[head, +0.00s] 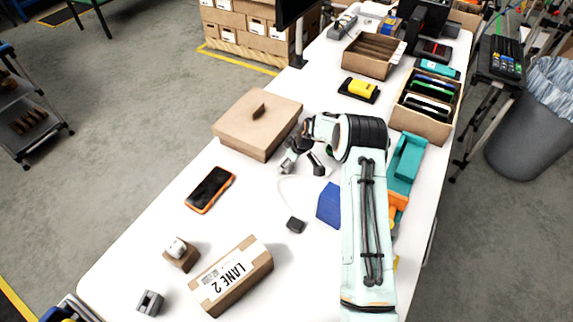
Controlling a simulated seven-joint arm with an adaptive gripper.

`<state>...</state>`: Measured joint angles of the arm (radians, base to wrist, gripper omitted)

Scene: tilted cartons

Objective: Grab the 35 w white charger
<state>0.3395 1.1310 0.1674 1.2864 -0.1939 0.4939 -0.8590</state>
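A small white object (177,247), which looks like the white charger, sits at the top of a small brown carton (184,261) near the front left of the table. Any wattage marking is too small to read. My gripper (303,168) is over the middle of the table, beside the large cardboard box, well behind and to the right of the white object. Its two dark fingertips are apart with nothing visible between them. A black block (295,226) with a thin white cable lies in front of my gripper.
A brown "LANE 2" carton (245,254), a grey block (149,303) and an orange-edged phone-like device (210,189) surround the small carton. A large cardboard box (238,138) stands behind. A blue piece (329,204) lies beside my arm. White table between them is clear.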

